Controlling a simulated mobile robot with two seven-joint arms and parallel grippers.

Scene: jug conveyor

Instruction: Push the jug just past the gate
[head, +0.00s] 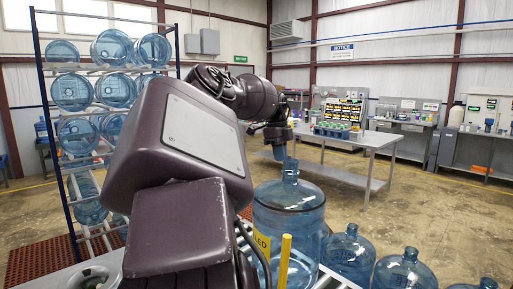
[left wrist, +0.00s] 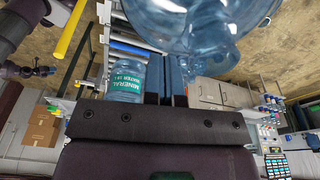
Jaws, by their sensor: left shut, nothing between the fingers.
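A clear blue jug (head: 290,222) stands upright on the conveyor in the head view, just behind a yellow post (head: 284,262). My left gripper (head: 279,152) is at the height of the jug's neck, close behind or beside it; I cannot tell whether they touch. In the left wrist view my left gripper (left wrist: 172,80) has its fingers together, with nothing between them. The jug (left wrist: 195,25) fills the top of that view, near the fingertips. The yellow post (left wrist: 70,28) shows at upper left. A dark jointed form at the left edge may be my right arm.
More blue jugs (head: 350,256) stand in a row at lower right. A rack of jugs (head: 62,160) is at the left. A metal table (head: 345,140) with goods is behind. A jug with a green label (left wrist: 126,82) shows in the wrist view. Open floor lies right.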

